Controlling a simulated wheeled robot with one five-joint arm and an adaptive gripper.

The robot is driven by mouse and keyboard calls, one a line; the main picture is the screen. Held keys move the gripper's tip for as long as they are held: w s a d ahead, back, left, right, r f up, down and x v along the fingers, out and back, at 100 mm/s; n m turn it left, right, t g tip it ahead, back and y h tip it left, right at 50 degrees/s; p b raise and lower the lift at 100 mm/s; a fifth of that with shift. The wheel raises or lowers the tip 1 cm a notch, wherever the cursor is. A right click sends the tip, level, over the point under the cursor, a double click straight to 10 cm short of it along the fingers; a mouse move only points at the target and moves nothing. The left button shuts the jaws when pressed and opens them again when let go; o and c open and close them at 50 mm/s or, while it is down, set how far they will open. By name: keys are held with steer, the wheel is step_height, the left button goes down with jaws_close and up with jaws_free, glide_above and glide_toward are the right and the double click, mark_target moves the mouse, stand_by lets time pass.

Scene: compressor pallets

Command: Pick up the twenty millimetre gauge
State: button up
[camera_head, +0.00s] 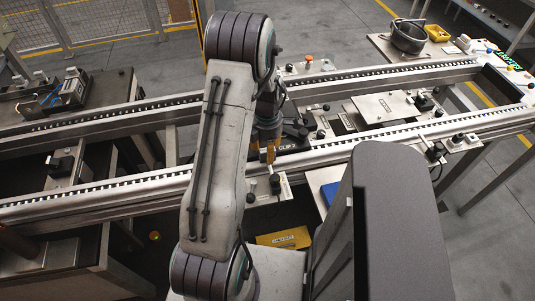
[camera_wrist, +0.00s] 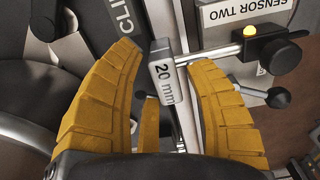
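The twenty millimetre gauge (camera_wrist: 165,75) is a small grey block marked "20 mm", seen in the wrist view. It lies between the two curved yellow fingers of my gripper (camera_wrist: 166,65). The fingers stand apart on either side of it, with narrow gaps seeming to show at the tips. In the head view my gripper (camera_head: 267,152) reaches down over the conveyor by the "CLIP" part. The gauge is too small or hidden to make out there.
A sensor (camera_wrist: 268,50) with a yellow cap and a metal rod reaches close to the gauge, beside the "SENSOR TWO" plate (camera_wrist: 245,12). A black ball-ended lever (camera_wrist: 277,98) is near the right finger. The conveyor rail (camera_head: 400,132) runs alongside. A yellow tray (camera_head: 284,238) lies below.

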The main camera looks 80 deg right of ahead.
steer(key=c, duration=0.9)
jaws_close()
steer(key=shift+r, duration=0.15)
